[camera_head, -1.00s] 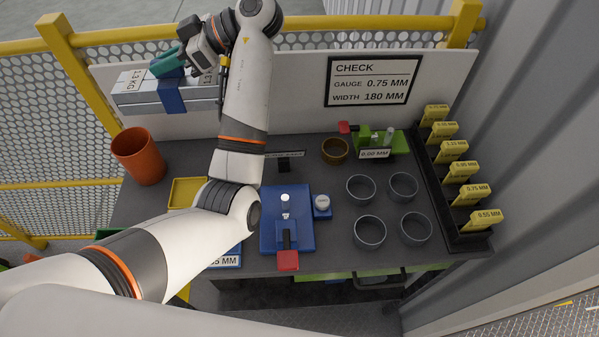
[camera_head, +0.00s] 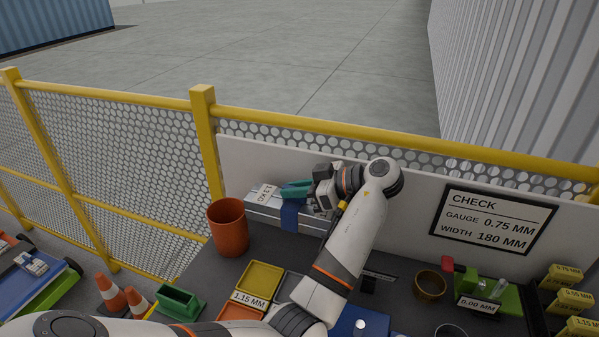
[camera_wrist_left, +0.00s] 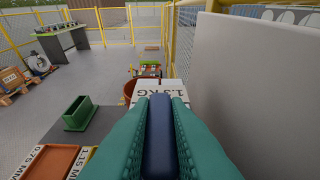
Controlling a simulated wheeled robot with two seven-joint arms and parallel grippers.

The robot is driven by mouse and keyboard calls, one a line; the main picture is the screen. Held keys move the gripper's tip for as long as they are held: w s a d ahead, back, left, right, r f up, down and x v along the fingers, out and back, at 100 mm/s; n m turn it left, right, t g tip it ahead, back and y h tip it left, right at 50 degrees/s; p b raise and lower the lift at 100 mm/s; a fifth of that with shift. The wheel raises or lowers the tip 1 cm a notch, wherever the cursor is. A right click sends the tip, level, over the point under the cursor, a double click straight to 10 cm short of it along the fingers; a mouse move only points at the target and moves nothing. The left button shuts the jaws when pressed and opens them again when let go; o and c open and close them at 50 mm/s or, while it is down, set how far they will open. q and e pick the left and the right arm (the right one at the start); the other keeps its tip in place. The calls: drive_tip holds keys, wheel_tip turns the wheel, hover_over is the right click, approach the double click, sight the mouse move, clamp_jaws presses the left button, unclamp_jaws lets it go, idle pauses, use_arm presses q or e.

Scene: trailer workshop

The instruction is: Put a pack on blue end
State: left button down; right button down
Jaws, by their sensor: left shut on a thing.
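The pack (camera_head: 268,212) is a pale grey-white box marked "1.3 KG" with a blue band (camera_head: 290,214) around it. It is in front of the white backboard, at the back left of the bench. My left gripper (camera_head: 298,188), with teal fingers, is shut on the pack's blue part. In the left wrist view the fingers close on both sides of that blue part (camera_wrist_left: 159,135), with the pack's white top (camera_wrist_left: 172,87) beyond. A low cart with a blue deck (camera_head: 22,292) and a green part (camera_head: 50,292) stands at the far left. My right gripper is not in view.
An orange cup (camera_head: 228,228) stands left of the pack. Yellow (camera_head: 260,277) and orange trays lie nearer on the bench. A yellow mesh fence (camera_head: 110,180) runs behind.

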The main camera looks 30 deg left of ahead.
use_arm(q)
wheel_tip(320, 180, down, 11)
drive_tip(key=shift+f+p, duration=0.2)
drive_tip(key=shift+p, duration=0.45)
drive_tip(key=shift+f, duration=0.1)
drive_tip(key=c, duration=1.4)
unclamp_jaws()
drive_tip(key=shift+s, duration=0.1)
